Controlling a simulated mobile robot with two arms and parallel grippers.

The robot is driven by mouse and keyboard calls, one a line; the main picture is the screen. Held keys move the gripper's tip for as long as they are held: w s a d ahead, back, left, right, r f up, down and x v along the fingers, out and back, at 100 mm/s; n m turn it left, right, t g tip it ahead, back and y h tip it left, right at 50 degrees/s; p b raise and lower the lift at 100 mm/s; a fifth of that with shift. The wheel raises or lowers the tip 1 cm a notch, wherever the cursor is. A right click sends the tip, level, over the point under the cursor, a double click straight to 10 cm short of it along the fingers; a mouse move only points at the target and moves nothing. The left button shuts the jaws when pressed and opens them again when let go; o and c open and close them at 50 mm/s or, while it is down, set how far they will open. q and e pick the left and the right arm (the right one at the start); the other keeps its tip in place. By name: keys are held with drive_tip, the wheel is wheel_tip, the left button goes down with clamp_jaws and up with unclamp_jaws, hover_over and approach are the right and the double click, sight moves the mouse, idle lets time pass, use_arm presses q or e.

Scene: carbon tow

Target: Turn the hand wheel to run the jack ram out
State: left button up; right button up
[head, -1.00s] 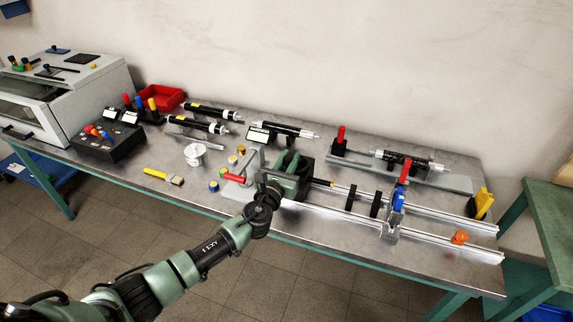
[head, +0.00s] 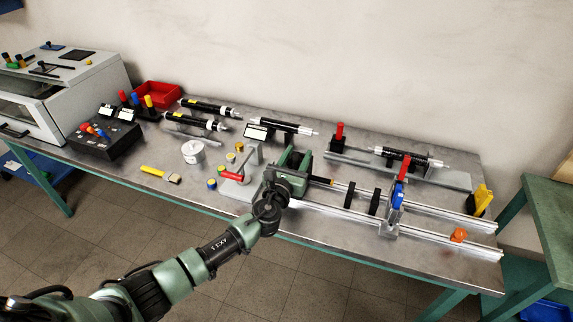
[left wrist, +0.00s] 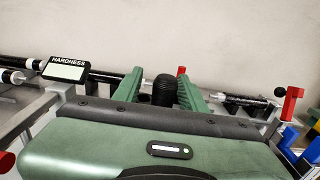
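My left gripper (head: 296,160) is over the bench at the left end of the twin rails (head: 345,212). Its two green fingers also show in the left wrist view (left wrist: 160,88). They stand apart, with a black ribbed round part (left wrist: 164,90) between them, possibly the hand wheel. A small gap shows on its left side; I cannot tell whether the right finger touches it. A dark rod with a yellow band (head: 320,181) reaches right from behind the gripper, possibly the ram. The gripper body hides much of this area. My right gripper is in neither view.
A stand with a red handle (head: 231,175) is close on the left. Dark cylinders and a hardness display (left wrist: 66,68) lie behind.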

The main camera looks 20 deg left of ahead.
sight(294, 164)
use_arm(q)
drive_tip(key=shift+s+p, duration=0.3)
drive_tip(key=shift+s, duration=0.35)
drive_tip(key=shift+s+a+p, duration=0.1)
drive_tip(key=shift+s+p, duration=0.55)
drive_tip(key=shift+s, duration=1.75)
drive_tip(key=shift+f, duration=0.1)
